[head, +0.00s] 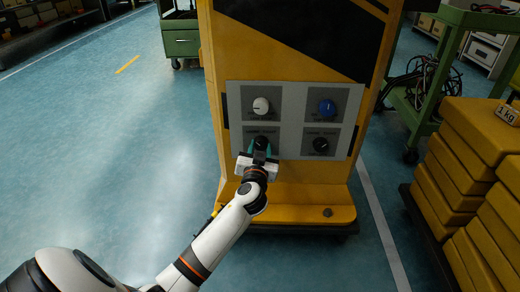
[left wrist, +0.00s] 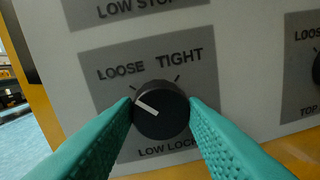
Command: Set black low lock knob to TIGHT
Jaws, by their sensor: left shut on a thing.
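The black low lock knob (left wrist: 160,108) sits on a grey plate (left wrist: 110,95) marked LOOSE at upper left and TIGHT at upper right. Its white pointer points left and slightly up, on the LOOSE side. My left gripper (left wrist: 161,106) has its teal fingers on both sides of the knob, shut on it. In the head view, the left gripper (head: 261,146) reaches the lower-left knob of the panel and partly covers it. My right gripper is in neither view.
The white panel (head: 284,119) on the yellow cabinet (head: 238,60) also carries a white knob (head: 261,106), a blue knob (head: 327,107) and another black knob (head: 320,145). A yellow base ledge (head: 300,203) juts out below. Yellow blocks (head: 465,150) are stacked at right. Floor at left is clear.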

